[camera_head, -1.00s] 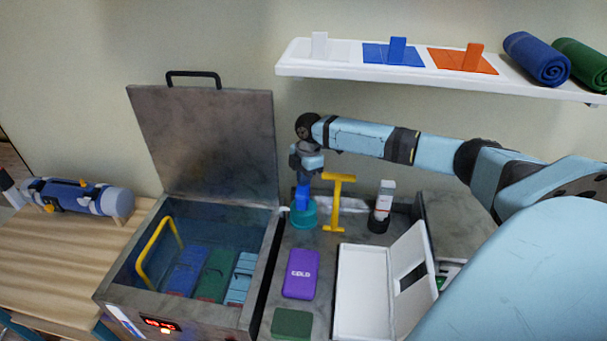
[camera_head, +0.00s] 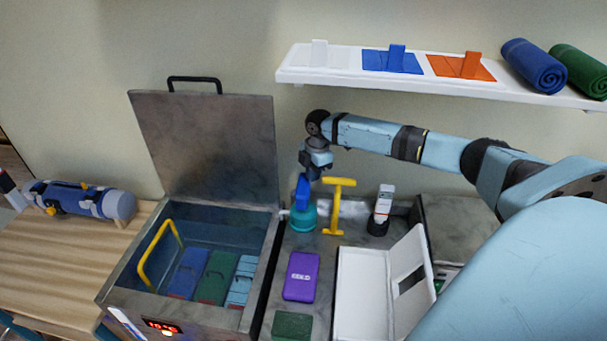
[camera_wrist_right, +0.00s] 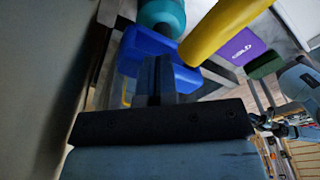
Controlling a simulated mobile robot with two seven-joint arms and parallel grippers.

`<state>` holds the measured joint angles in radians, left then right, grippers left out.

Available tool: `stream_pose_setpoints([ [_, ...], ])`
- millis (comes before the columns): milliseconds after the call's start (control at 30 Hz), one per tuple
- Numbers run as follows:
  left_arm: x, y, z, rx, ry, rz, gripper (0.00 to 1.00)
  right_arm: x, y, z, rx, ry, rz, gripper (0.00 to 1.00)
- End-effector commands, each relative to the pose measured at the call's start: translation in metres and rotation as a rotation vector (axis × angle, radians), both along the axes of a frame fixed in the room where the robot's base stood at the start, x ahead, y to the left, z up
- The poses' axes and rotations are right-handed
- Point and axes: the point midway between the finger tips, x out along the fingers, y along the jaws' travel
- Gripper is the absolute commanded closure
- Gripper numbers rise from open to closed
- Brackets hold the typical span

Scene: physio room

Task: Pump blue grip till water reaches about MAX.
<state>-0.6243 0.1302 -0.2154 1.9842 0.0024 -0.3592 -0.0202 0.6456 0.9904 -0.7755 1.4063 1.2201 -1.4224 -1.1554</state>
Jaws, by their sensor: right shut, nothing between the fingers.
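The blue grip (camera_head: 303,190) stands on a round teal base (camera_head: 303,220), just right of the open metal tank (camera_head: 262,262). It also shows in the right wrist view (camera_wrist_right: 140,48), with the teal base (camera_wrist_right: 163,14) beyond it. My right gripper (camera_head: 311,174) is at the top of the blue grip, with its fingers shut and nothing between them. In the wrist view the fingertips (camera_wrist_right: 152,70) overlap the blue grip; I cannot tell whether they touch it. The tank interior looks blue, with several packs low inside. The exact water level and a MAX mark cannot be made out.
A yellow T-shaped handle (camera_head: 335,206) stands close right of the blue grip. A white-and-grey bottle (camera_head: 383,203) is further right. A purple pack (camera_head: 301,277) and an open white box (camera_head: 362,290) lie in front. The raised tank lid (camera_head: 207,145) stands at left.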

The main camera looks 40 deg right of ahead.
Motion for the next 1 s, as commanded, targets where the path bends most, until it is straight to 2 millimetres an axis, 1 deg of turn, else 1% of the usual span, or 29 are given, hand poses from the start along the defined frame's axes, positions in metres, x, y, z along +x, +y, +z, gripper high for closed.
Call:
stream_pose_setpoints([
  [33, 0.000, 0.000, -0.005, -0.001, 0.001, 0.001, 0.73, 0.000, -0.002, 0.008, -0.002, -0.004, 0.000, 1.00],
  [300, -0.001, -0.002, -0.017, -0.004, 0.006, -0.003, 0.73, -0.001, -0.008, 0.067, -0.001, -0.006, -0.001, 1.00],
  [400, 0.000, -0.003, -0.019, -0.005, 0.007, -0.005, 0.73, -0.002, -0.010, 0.084, -0.001, -0.005, -0.001, 1.00],
  [500, 0.001, -0.004, -0.020, -0.006, 0.005, -0.006, 0.73, -0.002, -0.011, 0.098, -0.001, -0.005, 0.000, 1.00],
  [600, 0.002, -0.004, -0.020, -0.005, 0.002, -0.008, 0.73, -0.002, -0.011, 0.105, -0.001, -0.004, 0.000, 1.00],
  [700, 0.003, -0.004, -0.019, -0.006, 0.001, -0.009, 0.73, -0.003, -0.012, 0.108, -0.001, -0.003, 0.000, 1.00],
  [1000, 0.002, -0.004, -0.018, -0.006, 0.000, -0.009, 0.73, -0.003, -0.011, 0.108, -0.001, -0.003, -0.001, 1.00],
])
